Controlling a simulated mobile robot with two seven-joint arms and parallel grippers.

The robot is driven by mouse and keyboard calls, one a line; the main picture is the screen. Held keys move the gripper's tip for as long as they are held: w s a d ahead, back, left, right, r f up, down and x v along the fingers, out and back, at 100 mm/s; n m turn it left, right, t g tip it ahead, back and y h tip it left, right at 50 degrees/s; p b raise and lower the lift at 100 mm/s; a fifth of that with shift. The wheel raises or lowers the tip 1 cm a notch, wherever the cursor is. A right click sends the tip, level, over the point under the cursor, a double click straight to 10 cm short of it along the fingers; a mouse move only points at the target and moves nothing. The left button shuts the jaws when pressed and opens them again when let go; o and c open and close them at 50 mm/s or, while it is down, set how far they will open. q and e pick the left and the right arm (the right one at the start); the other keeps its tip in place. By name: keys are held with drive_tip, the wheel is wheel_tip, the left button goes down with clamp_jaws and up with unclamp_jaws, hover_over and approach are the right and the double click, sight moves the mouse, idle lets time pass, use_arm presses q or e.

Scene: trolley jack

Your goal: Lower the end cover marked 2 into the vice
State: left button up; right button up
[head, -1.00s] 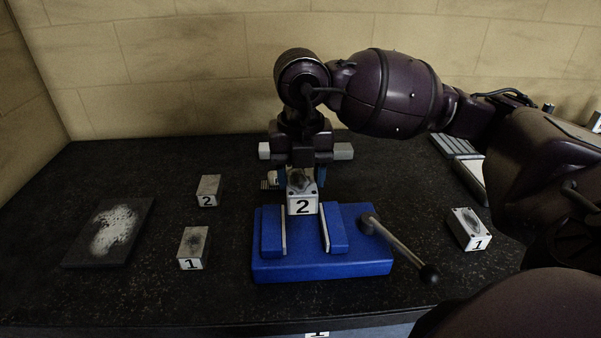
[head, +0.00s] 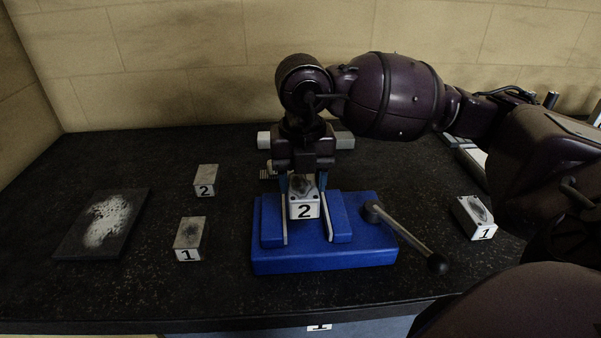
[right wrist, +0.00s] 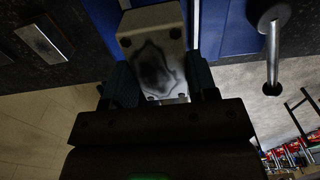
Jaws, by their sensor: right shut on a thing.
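The end cover marked 2 (head: 304,206) is a pale metal block with a dark patch on top and a black 2 on its front face. My right gripper (head: 303,183) is shut on it from behind and above. The cover is between the two jaws of the blue vice (head: 325,257), with a light jaw plate on each side; I cannot tell whether it touches the vice bed. In the right wrist view the cover (right wrist: 154,50) sits between the fingers of my right gripper (right wrist: 160,88). My left gripper is not in view.
Another block marked 2 (head: 206,181) and a block marked 1 (head: 189,238) stand left of the vice. A dark plate with a white smear (head: 103,224) lies further left. The vice handle (head: 410,238) sticks out right, near another block marked 1 (head: 474,217).

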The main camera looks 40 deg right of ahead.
drive_tip(key=shift+f+b, duration=0.4)
drive_tip(key=shift+f, duration=0.5)
drive_tip(key=shift+f+b, duration=0.4)
drive_tip(key=shift+f, duration=0.35)
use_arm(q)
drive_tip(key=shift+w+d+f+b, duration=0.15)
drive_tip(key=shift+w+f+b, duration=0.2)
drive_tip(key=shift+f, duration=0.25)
use_arm(e)
drive_tip(key=shift+f, duration=0.7)
drive_tip(key=o, duration=1.4)
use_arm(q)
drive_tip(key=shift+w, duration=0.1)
